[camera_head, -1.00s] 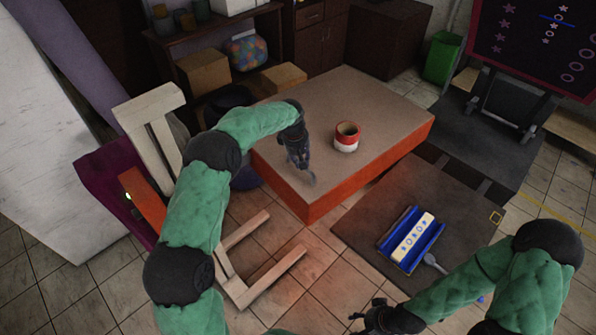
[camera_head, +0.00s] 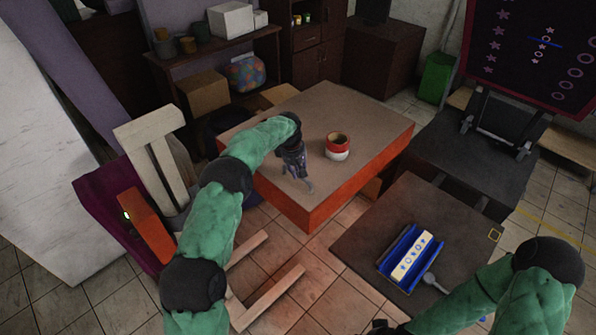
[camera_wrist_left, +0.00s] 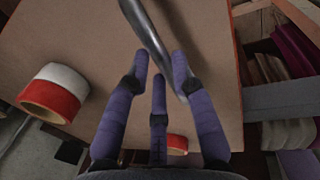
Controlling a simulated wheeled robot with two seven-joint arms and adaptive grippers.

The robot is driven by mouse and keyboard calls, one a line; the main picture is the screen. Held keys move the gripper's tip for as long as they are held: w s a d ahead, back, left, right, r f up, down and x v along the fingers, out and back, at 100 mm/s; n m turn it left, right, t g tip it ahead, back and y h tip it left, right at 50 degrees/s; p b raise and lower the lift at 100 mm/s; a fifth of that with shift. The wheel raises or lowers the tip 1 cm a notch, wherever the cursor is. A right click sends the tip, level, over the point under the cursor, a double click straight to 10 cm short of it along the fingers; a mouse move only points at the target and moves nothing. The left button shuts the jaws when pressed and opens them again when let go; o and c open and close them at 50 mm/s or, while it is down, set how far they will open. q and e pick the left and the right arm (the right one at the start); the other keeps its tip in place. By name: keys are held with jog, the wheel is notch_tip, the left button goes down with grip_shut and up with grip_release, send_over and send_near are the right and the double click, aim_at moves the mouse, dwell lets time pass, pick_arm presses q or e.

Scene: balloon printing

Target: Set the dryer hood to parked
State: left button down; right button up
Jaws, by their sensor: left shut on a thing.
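No part is clearly recognisable as the dryer hood. A maroon panel (camera_head: 105,195) with an orange box (camera_head: 145,225) and a small green light stands at the left, apart from both grippers. My left gripper (camera_head: 305,185) is over the front left part of the orange-sided table (camera_head: 375,125). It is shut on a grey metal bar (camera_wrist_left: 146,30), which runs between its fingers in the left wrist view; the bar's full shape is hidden. My right gripper (camera_head: 384,328) is mostly cut off at the bottom edge, its fingers unclear.
A red and white tin (camera_head: 338,152) stands on the table. A blue tray (camera_head: 385,268) with a star-printed strip and a grey spoon (camera_head: 433,282) lie on the dark mat (camera_head: 365,235). Pale wooden frames (camera_head: 265,290) stand at left. A green bin (camera_head: 435,80) is at the back.

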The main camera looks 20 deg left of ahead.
pick_arm(q)
jog(key=c, duration=1.3)
grip_release()
jog(key=shift+w+a+r, duration=0.25)
jog(key=shift+w+r, duration=0.05)
jog(key=shift+o, duration=1.2)
jog(key=shift+w+f, duration=0.1)
jog(key=shift+f, duration=0.2)
jog(key=shift+r, duration=0.2)
notch_tip(320, 180, up, 12)
jog(key=s+a, duration=0.1)
jog(key=s, duration=0.1)
jog(key=shift+f, duration=0.25)
jog(key=shift+f, duration=0.1)
